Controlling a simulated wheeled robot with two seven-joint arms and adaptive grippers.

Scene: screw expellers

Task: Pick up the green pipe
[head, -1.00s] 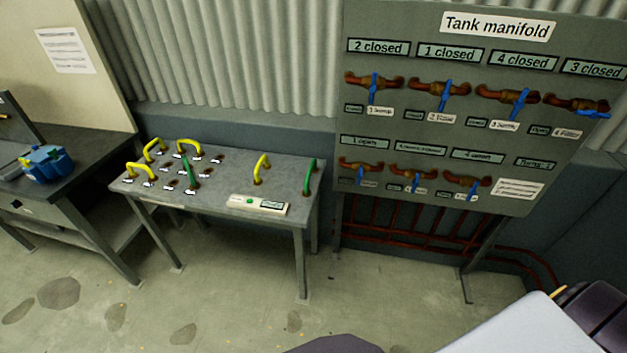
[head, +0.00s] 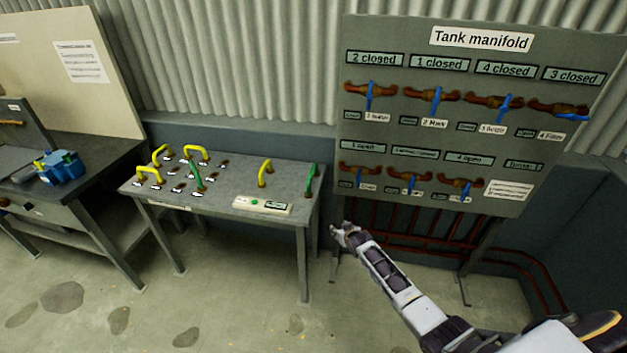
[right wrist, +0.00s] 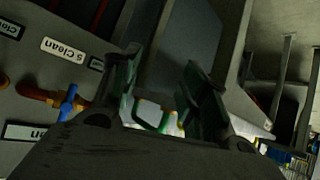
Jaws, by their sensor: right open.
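Two green pipes stand on the grey table. One green pipe (head: 311,180) is upright at the table's right end in the head view. Another green pipe (head: 197,177) stands among the yellow pipes on the left half. My right gripper (head: 341,231) is in front of and to the right of the table's right end, apart from both pipes. In the right wrist view my right gripper (right wrist: 160,95) has its two dark fingers spread, with no pipe clearly held between them. My left gripper is out of view.
The table (head: 235,180) also holds several yellow pipes (head: 265,172) and a small panel (head: 262,205) with a green button. The tank manifold board (head: 470,140) with blue-handled valves stands right of the table. A bench with a blue device (head: 60,165) is at left.

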